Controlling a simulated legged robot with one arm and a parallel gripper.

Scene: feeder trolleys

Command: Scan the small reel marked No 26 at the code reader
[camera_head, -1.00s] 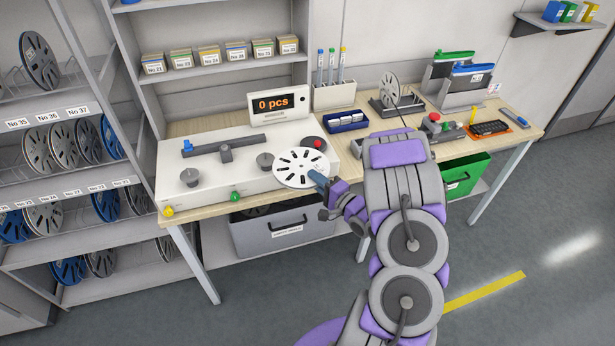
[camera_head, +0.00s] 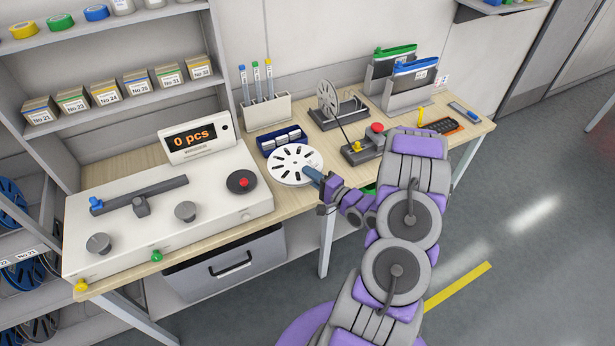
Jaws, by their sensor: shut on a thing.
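A white small reel (camera_head: 295,165) with slotted openings lies flat in my gripper (camera_head: 318,178), which is shut on its right edge. No number can be read on it here. The reel is over the wooden table, between the counting machine and a grey device with a red button (camera_head: 375,140); how high it is above the table I cannot tell. I cannot say for sure which device is the code reader.
The white counting machine (camera_head: 130,225) reads "0 pcs". A blue tray (camera_head: 276,148), a pen holder (camera_head: 266,112) and an upright reel on a stand (camera_head: 352,110) stand behind the held reel. Shelves with labelled boxes are at the left.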

